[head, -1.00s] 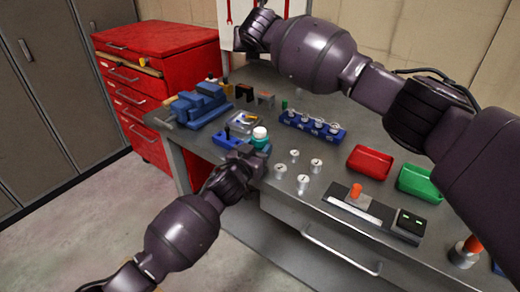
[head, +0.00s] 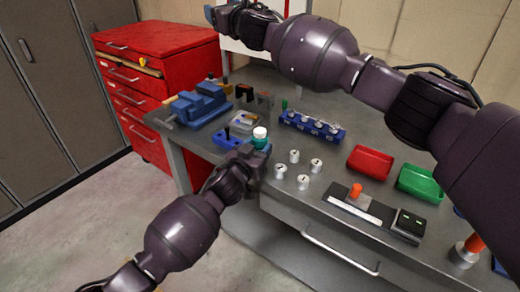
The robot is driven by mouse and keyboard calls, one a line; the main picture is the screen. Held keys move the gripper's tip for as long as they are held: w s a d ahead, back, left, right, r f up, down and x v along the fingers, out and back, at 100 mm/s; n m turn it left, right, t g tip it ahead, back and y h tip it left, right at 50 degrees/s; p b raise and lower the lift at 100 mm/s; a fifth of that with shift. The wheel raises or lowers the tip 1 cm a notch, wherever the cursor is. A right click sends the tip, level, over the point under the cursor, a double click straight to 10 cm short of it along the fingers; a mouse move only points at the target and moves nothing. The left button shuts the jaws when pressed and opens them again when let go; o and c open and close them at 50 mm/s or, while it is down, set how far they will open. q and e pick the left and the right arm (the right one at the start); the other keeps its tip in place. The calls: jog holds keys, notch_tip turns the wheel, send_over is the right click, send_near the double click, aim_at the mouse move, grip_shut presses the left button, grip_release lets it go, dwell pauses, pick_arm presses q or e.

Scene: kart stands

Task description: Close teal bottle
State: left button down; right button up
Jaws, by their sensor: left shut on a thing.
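The teal bottle (head: 261,143) stands upright near the left front edge of the grey workbench. A white cap-like top (head: 260,132) shows on it; I cannot tell how tightly it sits. My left gripper (head: 253,154) is shut on the bottle from the front left and hides its lower part. My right gripper (head: 213,15) is up at the top of the view, above and behind the bench and well away from the bottle. Its jaws are too small and turned away to read.
The workbench (head: 335,150) also bears a blue vise (head: 197,104), a blue rack (head: 312,127), several small metal weights (head: 303,182), a red tray (head: 370,162), a green tray (head: 420,183) and a scale-like device (head: 357,204). A red drawer cabinet (head: 160,60) stands behind left.

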dwell(0.3)
pick_arm(q)
jog(key=shift+c, duration=2.2)
grip_release()
pick_arm(e)
jog(key=shift+r, duration=0.1)
pick_arm(q)
jog(key=p+v, duration=0.1)
jog(key=v, duration=1)
jog(key=shift+p, duration=0.4)
pick_arm(e)
jog(key=shift+n, duration=0.3)
jog(key=r, duration=0.2)
jog(key=s+r, duration=0.1)
jog(key=r, duration=0.1)
jog(key=shift+s+r, duration=0.15)
jog(key=shift+r, duration=0.2)
jog(key=shift+a, duration=0.1)
